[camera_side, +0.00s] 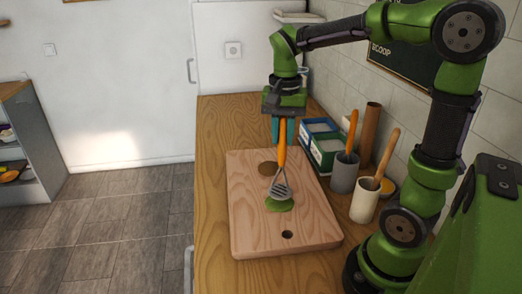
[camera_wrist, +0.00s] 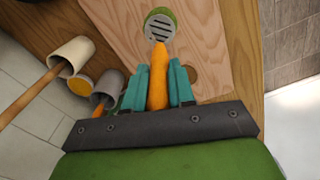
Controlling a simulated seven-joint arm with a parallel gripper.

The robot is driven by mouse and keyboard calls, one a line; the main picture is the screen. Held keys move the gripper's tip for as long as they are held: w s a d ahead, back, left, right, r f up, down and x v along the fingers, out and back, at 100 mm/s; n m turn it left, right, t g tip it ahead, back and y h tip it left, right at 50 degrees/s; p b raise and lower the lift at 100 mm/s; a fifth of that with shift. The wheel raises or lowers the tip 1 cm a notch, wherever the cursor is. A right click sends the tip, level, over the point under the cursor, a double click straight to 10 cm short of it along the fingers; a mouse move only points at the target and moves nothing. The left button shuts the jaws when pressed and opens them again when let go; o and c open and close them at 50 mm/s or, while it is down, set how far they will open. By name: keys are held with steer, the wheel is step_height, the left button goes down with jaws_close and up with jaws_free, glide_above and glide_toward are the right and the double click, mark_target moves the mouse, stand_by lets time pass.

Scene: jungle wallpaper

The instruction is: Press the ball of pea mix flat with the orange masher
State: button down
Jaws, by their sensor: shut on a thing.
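My gripper (camera_side: 283,130) is shut on the orange handle of the masher (camera_side: 281,158). In the wrist view the teal fingers of my gripper (camera_wrist: 158,88) close on both sides of the orange masher handle (camera_wrist: 158,92). The masher's slotted grey head is at the lower end of the handle, over the green pea mix (camera_side: 279,205) on the wooden board. The pea mix looks like a low, flattened patch, partly covered by the head. In the wrist view a green rim of pea mix (camera_wrist: 161,11) shows around the head. The head appears to touch it.
The wooden board (camera_side: 250,225) lies on the counter, with a brown round spot (camera_side: 267,168) and a dark hole. To its right stand a grey cup (camera_side: 343,176) and a cream cup (camera_side: 364,206) with handled tools, boxes (camera_side: 325,150) and a brown cylinder (camera_side: 370,125).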

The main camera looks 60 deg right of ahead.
mark_target(283, 117)
steer(key=shift+r, duration=0.7)
steer(key=shift+r, duration=2.15)
steer(key=shift+a, duration=0.1)
